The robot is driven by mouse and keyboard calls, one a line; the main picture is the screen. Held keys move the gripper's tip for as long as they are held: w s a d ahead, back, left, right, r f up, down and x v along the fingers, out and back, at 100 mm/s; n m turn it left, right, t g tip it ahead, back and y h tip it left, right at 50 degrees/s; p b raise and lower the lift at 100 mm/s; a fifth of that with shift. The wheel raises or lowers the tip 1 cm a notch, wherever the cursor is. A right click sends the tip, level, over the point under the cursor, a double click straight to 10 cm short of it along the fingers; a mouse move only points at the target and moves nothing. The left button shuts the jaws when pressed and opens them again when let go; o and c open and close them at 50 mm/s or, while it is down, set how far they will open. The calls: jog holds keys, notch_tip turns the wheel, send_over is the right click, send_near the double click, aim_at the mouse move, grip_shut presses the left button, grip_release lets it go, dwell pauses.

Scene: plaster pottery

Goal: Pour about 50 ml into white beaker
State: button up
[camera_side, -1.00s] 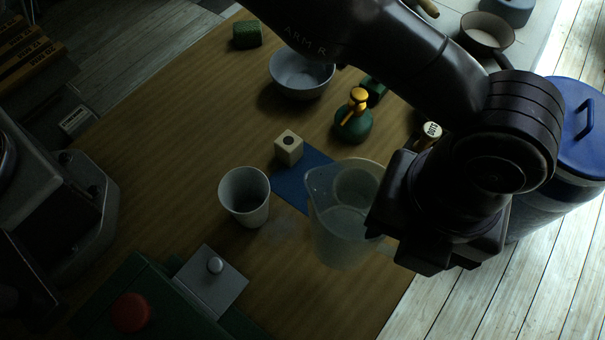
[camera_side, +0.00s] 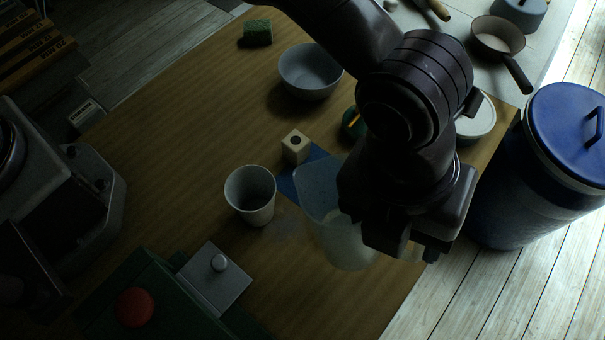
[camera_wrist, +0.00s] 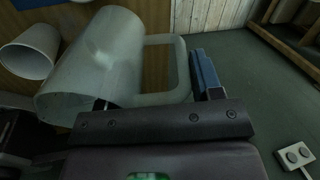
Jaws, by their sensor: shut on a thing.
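The white beaker (camera_side: 250,196) stands upright on the wooden table, and its inside looks empty from here. It also shows at the left of the wrist view (camera_wrist: 30,50). A translucent jug (camera_side: 343,240) is to its right, leaning slightly with its mouth toward the beaker and apart from it. In the wrist view the jug (camera_wrist: 95,62) fills the left side, its handle running to the jaws. My gripper (camera_side: 408,235) is shut on the jug's handle; the wrist view shows the jaws (camera_wrist: 155,95) there. The liquid level is unclear. No stream is visible.
A wooden block (camera_side: 295,147) stands by a blue mat (camera_side: 288,187) behind the beaker and jug. A grey bowl (camera_side: 310,72) and green sponge (camera_side: 257,33) are farther back. A machine with a red button (camera_side: 134,307) is front left. A blue-lidded bin (camera_side: 565,130) stands right.

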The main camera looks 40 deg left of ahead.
aim_at(309, 181)
jog(key=a+h, duration=0.3)
jog(key=s+a+t+h, duration=0.1)
jog(key=a+h, duration=0.1)
jog(key=h, duration=0.1)
jog(key=a+h, duration=0.3)
jog(key=shift+s+a+f+t+h, duration=0.15)
jog(key=shift+a+t+h, duration=0.15)
jog(key=shift+h, duration=0.1)
jog(key=shift+r, duration=0.2)
jog(key=shift+s+a+r+h, duration=0.1)
jog(key=shift+a+r+h, duration=0.1)
jog(key=shift+h, duration=0.2)
jog(key=shift+a+r+h, duration=0.25)
jog(key=shift+a+h, duration=0.1)
jog(key=shift+h, duration=0.05)
jog(key=shift+a, duration=0.1)
jog(key=shift+s+a+r+h, duration=0.1)
jog(key=shift+a+r+h, duration=0.1)
jog(key=shift+a+h, duration=0.25)
jog(key=shift+s+a+r+h, duration=0.1)
jog(key=shift+a+r+h, duration=0.15)
jog(key=shift+a, duration=0.3)
